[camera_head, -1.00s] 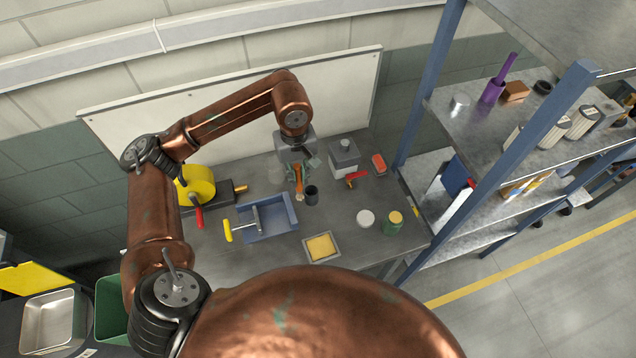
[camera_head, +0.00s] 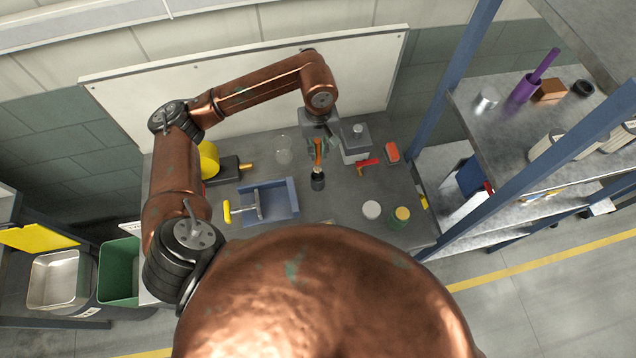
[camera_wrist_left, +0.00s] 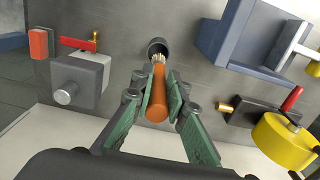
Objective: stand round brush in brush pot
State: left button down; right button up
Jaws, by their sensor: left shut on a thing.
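The round brush (camera_head: 318,152) has an orange handle, which also shows in the left wrist view (camera_wrist_left: 157,100). My left gripper (camera_head: 319,148) is shut on the handle, its green fingers on both sides of it in the left wrist view (camera_wrist_left: 158,104). The brush pot (camera_head: 317,183) is a small dark cup on the bench. The brush's pale bristle end is at the mouth of the pot (camera_wrist_left: 156,46); I cannot tell how deep it sits inside. My right gripper is not in view.
A grey box (camera_head: 355,149), a red-handled valve (camera_head: 367,164) and a red block (camera_head: 392,152) are to the right. A white lid (camera_head: 372,209) and green jar (camera_head: 401,215) are front right.

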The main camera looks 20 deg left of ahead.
aim_at(318, 169)
pick_arm(q)
notch_tip(318, 169, down, 6)
jog(key=shift+f+p, duration=0.15)
jog(key=shift+p, duration=0.8)
jog(key=shift+w+f, duration=0.1)
jog(key=shift+f, duration=0.55)
notch_tip(318, 169, down, 3)
jog(key=shift+r+p, duration=0.1)
jog(key=shift+p, duration=0.5)
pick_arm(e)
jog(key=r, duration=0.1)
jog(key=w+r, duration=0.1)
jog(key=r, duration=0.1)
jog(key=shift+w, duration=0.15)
pick_arm(q)
jog(key=shift+f, duration=0.2)
jog(key=shift+f, duration=0.1)
jog(key=c, duration=1.9)
grip_release()
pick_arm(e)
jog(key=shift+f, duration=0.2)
